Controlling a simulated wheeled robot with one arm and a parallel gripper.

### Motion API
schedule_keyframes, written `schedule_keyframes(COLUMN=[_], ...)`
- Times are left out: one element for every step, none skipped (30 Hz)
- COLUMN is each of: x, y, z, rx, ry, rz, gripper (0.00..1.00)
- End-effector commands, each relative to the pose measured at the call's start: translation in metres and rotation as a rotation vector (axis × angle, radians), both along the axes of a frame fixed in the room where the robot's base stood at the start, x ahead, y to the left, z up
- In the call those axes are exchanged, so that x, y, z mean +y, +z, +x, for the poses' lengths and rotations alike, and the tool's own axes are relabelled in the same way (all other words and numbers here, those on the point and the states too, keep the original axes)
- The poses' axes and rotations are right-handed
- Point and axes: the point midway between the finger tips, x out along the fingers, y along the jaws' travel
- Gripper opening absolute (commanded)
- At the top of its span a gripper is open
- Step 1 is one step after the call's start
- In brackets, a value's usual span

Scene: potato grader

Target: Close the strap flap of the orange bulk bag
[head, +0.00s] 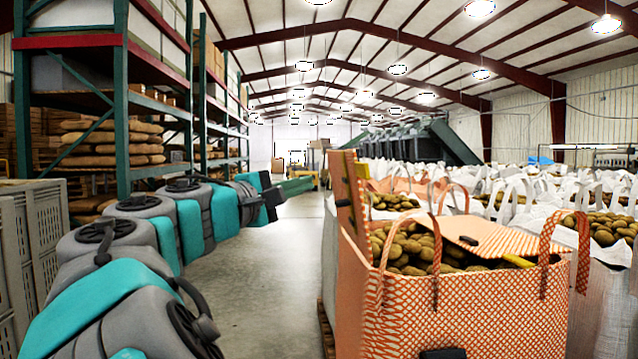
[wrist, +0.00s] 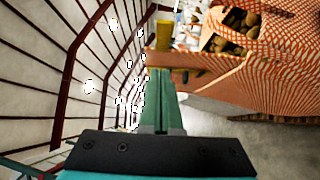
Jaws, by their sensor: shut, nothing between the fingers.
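The orange bulk bag (head: 470,312), patterned in orange and white and filled with potatoes, stands at the right of the head view. One flap (head: 348,205) stands upright at its left side. Another flap (head: 490,236) lies over part of the potatoes, with a small dark patch on it. My gripper (head: 312,183) is shut and empty, left of the upright flap with a gap in the picture. In the wrist view my green fingers (wrist: 162,80) are together, pointing at an orange panel (wrist: 195,66) with a yellow piece (wrist: 165,35). I cannot tell whether they touch.
White bulk bags (head: 600,228) of potatoes fill the right and back. A tall rack (head: 122,110) and grey crates (head: 35,235) stand on the left. The concrete aisle (head: 270,260) between is clear. Loop handles (head: 432,262) stick up from the orange bag.

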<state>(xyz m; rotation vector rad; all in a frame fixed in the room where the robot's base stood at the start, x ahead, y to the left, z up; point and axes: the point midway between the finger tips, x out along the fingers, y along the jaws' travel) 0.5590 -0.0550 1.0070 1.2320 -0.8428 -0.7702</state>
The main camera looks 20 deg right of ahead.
Motion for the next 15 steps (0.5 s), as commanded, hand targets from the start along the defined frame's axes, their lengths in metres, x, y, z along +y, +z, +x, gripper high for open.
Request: schedule_keyframes(x=[-0.008, -0.013, -0.019, -0.024, -0.030, -0.037, -0.042, -0.047, -0.054, -0.060, -0.064, -0.071, -0.075, -0.080, -0.086], y=[0.000, 0.000, 0.001, 0.002, 0.002, 0.003, 0.004, 0.005, 0.006, 0.007, 0.008, 0.009, 0.010, 0.011, 0.012], z=[0.004, 0.007, 0.011, 0.014, 0.017, 0.020, 0.023, 0.026, 0.029, 0.032, 0.035, 0.038, 0.041, 0.041, 0.037], rx=[0.001, 0.002, 0.001, 0.002, 0.002, 0.001, 0.002, 0.001, 0.000, -0.001, -0.001, -0.002, -0.001, -0.001, -0.002], ry=[-0.002, -0.002, -0.001, 0.000, 0.000, -0.001, -0.001, -0.002, -0.002, -0.002, -0.003, -0.003, -0.003, -0.003, -0.002], rz=[0.003, 0.002, 0.003, 0.003, 0.003, 0.005, 0.003, 0.004, 0.004, 0.006, 0.006, 0.004, 0.005, 0.005, 0.005], gripper=[0.00, 0.00, 0.00, 0.00, 0.00, 0.00, 0.00, 0.00, 0.00, 0.00, 0.00, 0.00, 0.00, 0.00, 0.00])
